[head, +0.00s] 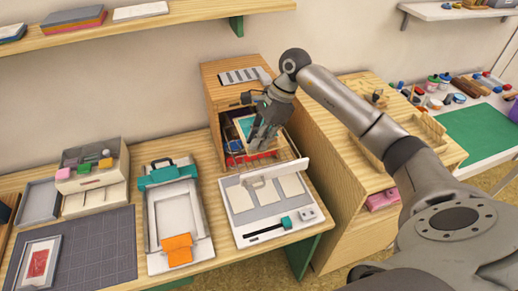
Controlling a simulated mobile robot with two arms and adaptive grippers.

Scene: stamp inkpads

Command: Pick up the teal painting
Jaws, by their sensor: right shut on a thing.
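The teal painting (243,126), a small teal panel with a pale border, shows at the open front of the wooden cabinet (222,93), partly hidden behind my right gripper. My right gripper (257,139) reaches in from the upper right, points down and is shut on the teal painting. Its fingers cover part of the painting, so the exact contact is hard to see. My left gripper is not in view.
An open drawer (233,147) with red and blue items lies below the gripper. In front stand a white press with a raised lid (262,178) and a teal-and-white press (170,215). A grey cutting mat (95,245) lies at left.

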